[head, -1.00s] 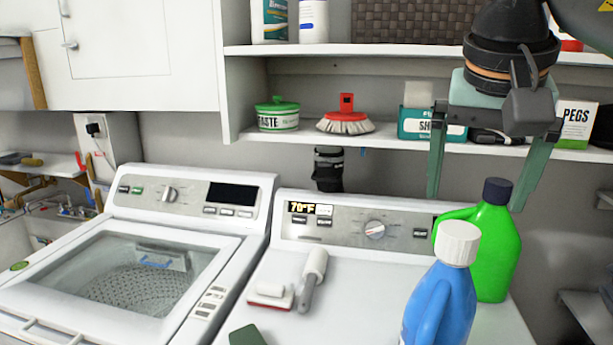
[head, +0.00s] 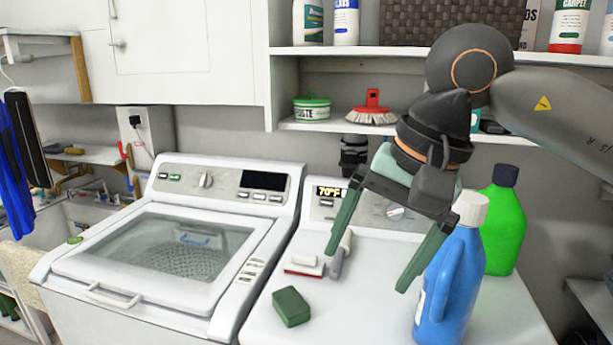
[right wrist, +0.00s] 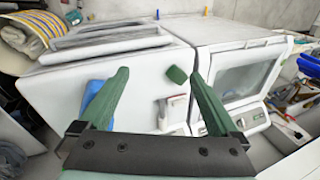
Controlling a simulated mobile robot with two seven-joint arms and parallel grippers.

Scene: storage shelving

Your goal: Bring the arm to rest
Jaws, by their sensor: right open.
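My right gripper (head: 366,270) is in the head view, coming in from the right. Its two green fingers are spread wide with nothing between them. It hangs above the top of the right-hand white machine (head: 330,325), left of a blue bottle with a white cap (head: 455,285). In the right wrist view, the open right gripper (right wrist: 157,75) points down over the machine tops, with part of the blue bottle (right wrist: 93,90) behind one finger. My left gripper is not in view.
A green sponge (head: 291,307) and a red-and-white brush (head: 304,266) lie on the machine. A green bottle (head: 503,225) stands behind the blue one. A washer with a glass lid (head: 150,250) stands left. Shelves (head: 300,127) hold containers and a scrub brush (head: 372,108).

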